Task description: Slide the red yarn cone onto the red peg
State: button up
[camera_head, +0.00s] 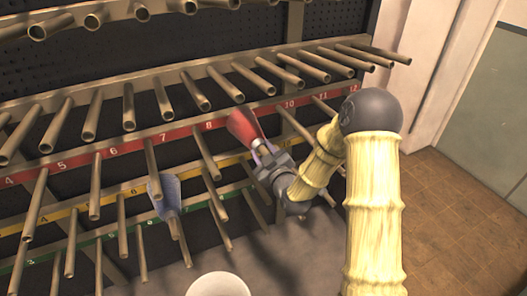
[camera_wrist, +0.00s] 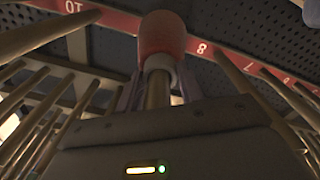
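The red yarn cone (camera_head: 243,124) is in front of the red numbered rail, between the numbers 8 and 10. It also shows in the wrist view (camera_wrist: 162,35), with its pale base (camera_wrist: 159,65) towards me. A metal peg (camera_wrist: 157,92) runs out of that base towards my gripper, so the cone appears to be around the peg. My gripper (camera_head: 262,148) is at the cone's base, with one finger on each side. The fingers seem close to the base, but I cannot tell whether they press on it. The number behind the cone is hidden.
Many metal pegs stick out in rows around my gripper, along the red rail (camera_head: 220,123) and the yellow and green rails below. A blue-grey cone (camera_head: 165,196) hangs lower left. A white round object (camera_head: 218,285) is at the bottom. Tiled floor (camera_head: 455,210) is clear at right.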

grip_shut()
jog(key=shift+w, duration=0.15)
jog(key=o, duration=0.9)
grip_release()
jog(key=shift+a, duration=0.1)
jog(key=shift+c, duration=0.2)
jog(key=shift+f, duration=0.1)
jog(key=shift+s+b, duration=0.35)
jog(key=b+v, duration=0.1)
jog(key=v, duration=0.7)
jog(key=shift+d+r, duration=0.25)
